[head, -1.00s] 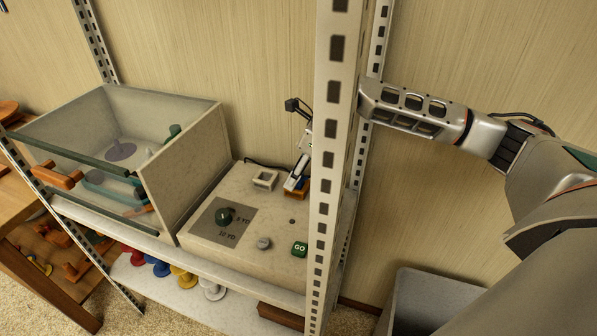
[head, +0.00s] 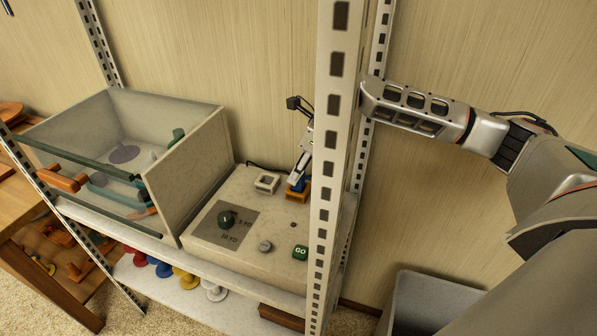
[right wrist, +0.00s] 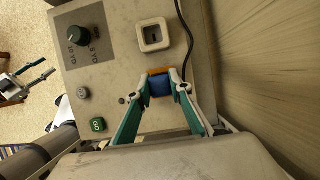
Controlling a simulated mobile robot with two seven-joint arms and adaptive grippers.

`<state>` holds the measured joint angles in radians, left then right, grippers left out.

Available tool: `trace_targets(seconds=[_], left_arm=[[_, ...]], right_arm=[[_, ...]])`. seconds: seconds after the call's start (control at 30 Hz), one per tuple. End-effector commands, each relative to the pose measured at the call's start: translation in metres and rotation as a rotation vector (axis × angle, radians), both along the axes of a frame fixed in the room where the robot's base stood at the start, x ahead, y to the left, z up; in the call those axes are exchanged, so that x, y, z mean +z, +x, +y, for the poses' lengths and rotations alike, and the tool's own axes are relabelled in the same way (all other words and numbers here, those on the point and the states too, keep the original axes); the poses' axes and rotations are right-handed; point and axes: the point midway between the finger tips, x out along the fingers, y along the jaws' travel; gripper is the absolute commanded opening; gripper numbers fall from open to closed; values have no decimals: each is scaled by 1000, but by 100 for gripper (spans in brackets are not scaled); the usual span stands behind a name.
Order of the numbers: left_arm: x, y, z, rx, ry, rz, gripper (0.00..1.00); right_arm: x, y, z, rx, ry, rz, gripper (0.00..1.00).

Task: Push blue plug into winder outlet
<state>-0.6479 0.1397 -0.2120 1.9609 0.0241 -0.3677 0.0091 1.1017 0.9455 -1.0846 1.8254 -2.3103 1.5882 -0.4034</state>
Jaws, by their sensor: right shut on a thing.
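My right gripper (right wrist: 166,86) is shut on the blue plug (right wrist: 161,87), with one finger on each side. In the right wrist view the plug overlaps an orange block (right wrist: 157,71) on the winder's top; I cannot tell how deep it sits. In the head view the blue plug (head: 297,185) shows just above the orange block (head: 298,196), under my right gripper (head: 298,179). A white square socket (head: 266,183) lies left of it on the winder (head: 205,235). My left gripper (right wrist: 42,74) shows small at the right wrist view's left edge, fingers apart and empty.
A dial (head: 227,219), a grey knob (head: 265,246) and a green GO button (head: 300,252) sit on the winder's front. A perforated rack post (head: 333,170) stands close right. A clear-walled bin (head: 120,108) is left. A black cable (right wrist: 181,25) runs behind the gripper.

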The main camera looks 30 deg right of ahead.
Motion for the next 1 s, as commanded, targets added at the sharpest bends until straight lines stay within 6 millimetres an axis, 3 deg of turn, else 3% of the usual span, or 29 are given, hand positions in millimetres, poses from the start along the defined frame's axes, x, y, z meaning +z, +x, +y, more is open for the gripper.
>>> trace_targets(seconds=[1.0], left_arm=[[29,2,0,-1,-1,-7,37]], right_arm=[[35,0,0,0,0,0,0]])
